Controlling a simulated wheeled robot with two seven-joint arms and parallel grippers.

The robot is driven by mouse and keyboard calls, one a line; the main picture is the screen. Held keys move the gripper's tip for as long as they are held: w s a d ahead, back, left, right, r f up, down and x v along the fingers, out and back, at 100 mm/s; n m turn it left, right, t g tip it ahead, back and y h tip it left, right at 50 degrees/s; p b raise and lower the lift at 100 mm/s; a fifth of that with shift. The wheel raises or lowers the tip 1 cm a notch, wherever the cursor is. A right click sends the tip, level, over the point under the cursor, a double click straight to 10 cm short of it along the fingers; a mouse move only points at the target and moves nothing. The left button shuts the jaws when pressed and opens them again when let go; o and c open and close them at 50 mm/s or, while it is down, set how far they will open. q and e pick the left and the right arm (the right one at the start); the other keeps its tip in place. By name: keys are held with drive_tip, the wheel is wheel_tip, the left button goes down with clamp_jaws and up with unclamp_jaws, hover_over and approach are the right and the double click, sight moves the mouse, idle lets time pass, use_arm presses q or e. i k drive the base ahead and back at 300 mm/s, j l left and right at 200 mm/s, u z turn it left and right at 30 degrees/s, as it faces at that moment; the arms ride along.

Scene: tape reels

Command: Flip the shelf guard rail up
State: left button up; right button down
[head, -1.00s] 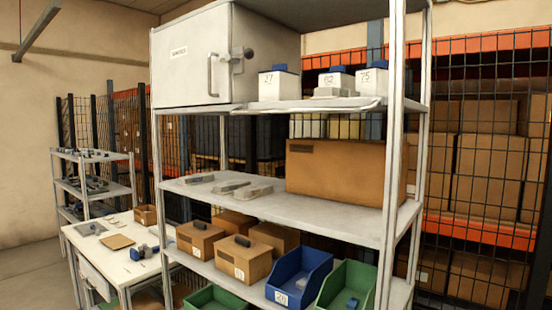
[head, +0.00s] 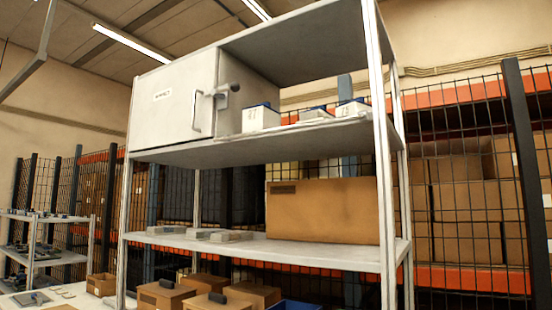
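A tall light-grey metal shelf unit (head: 384,150) fills the middle of the head view. Its upper shelf (head: 240,148) is seen from slightly below. A guard rail cannot be clearly made out along that shelf's front edge, so I cannot tell its position. White boxes with blue lids (head: 257,119) stand on the right part of the upper shelf. A white cabinet (head: 172,103) with a shut door and a vertical handle (head: 197,112) stands on its left part. Neither of my grippers is in view.
A large cardboard box (head: 322,212) and several small grey items (head: 217,235) sit on the middle shelf (head: 290,249). Brown bins (head: 206,284) show lower down. A smaller rack (head: 32,245) stands at left. Black mesh fencing (head: 460,190) is behind.

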sight(362, 115)
drive_tip(key=i+l+u, duration=0.3)
drive_tip(key=l, duration=0.3)
drive_tip(key=i+l+u, duration=0.15)
drive_tip(key=i+l, duration=0.15)
drive_tip(key=i+l+u, duration=0.15)
drive_tip(key=l, duration=0.3)
drive_tip(key=i+l+u, duration=0.1)
drive_tip(key=l, duration=0.25)
drive_tip(key=i+l+u, duration=0.15)
drive_tip(key=l, duration=0.25)
